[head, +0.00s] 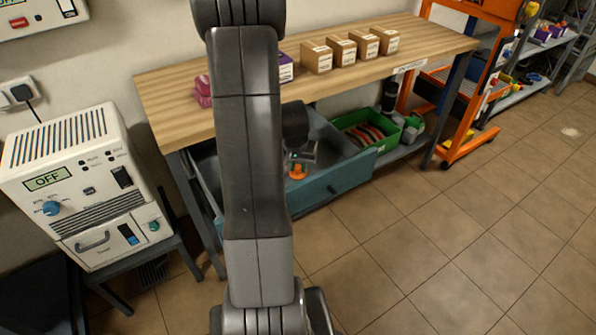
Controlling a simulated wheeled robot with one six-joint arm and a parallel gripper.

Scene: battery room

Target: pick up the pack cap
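A small orange piece (298,171), which looks like the pack cap, is at the open blue drawer (338,178) under the workbench. My gripper (300,159) points down into the drawer, right above the orange piece. The fingers are small and dark here, and I cannot tell whether they touch the piece or how far apart they are. My arm hides the left-middle part of the drawer.
The wooden workbench (190,118) overhangs the drawer and carries several small cardboard boxes, a pink object (203,92) and a purple box (286,68). A green bin (352,122) stands right of the drawer. A white charger unit (75,165) stands left. The tiled floor at right is clear.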

